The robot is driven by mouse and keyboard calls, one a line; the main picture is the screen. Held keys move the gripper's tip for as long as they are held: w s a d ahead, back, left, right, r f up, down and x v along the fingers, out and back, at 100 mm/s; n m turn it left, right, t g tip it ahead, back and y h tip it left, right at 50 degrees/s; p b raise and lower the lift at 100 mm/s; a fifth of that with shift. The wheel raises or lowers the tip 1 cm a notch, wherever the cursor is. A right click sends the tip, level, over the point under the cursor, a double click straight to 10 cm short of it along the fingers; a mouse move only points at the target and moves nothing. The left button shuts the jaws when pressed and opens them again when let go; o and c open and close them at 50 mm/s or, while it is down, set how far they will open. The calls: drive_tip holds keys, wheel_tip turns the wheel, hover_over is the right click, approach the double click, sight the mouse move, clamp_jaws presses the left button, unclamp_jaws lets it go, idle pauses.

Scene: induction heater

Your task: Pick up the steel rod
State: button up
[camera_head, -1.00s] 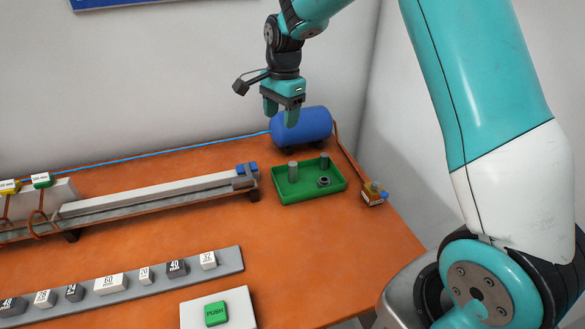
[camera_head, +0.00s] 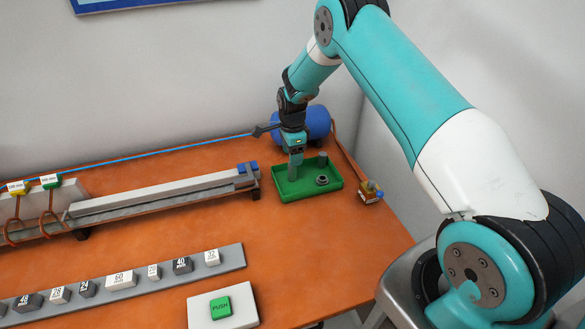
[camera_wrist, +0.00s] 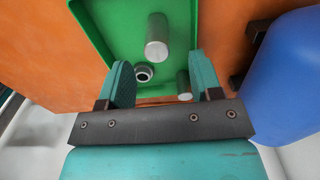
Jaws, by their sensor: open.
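Two grey metal rods stand upright in a green tray (camera_head: 290,194). The right-hand rod (camera_head: 323,160) shows in the head view; the left-hand one is mostly hidden by my gripper (camera_head: 295,166). I cannot tell by look which rod the task names. In the wrist view, the larger-looking rod (camera_wrist: 157,40) has its end near the gap between my gripper's (camera_wrist: 160,57) fingertips. The smaller-looking rod (camera_wrist: 184,85) appears close to the right finger. My gripper is open, pointing down low over the tray's left part, and holds nothing.
A dark ring (camera_head: 321,181) lies in the tray. A blue tank (camera_head: 316,122) stands close behind, and a small brass fitting (camera_head: 370,191) sits to the right. A long rail (camera_head: 165,199) lies to the left. The orange table is clear in front of the tray.

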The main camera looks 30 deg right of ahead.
sight(292, 171)
drive_tip(key=shift+s+a+f+p, duration=0.1)
drive_tip(key=shift+f+p, duration=0.4)
drive_tip(key=shift+f, duration=0.1)
drive_tip(key=shift+f+p, duration=0.85)
drive_tip(key=shift+f, duration=1.3)
clamp_jaws()
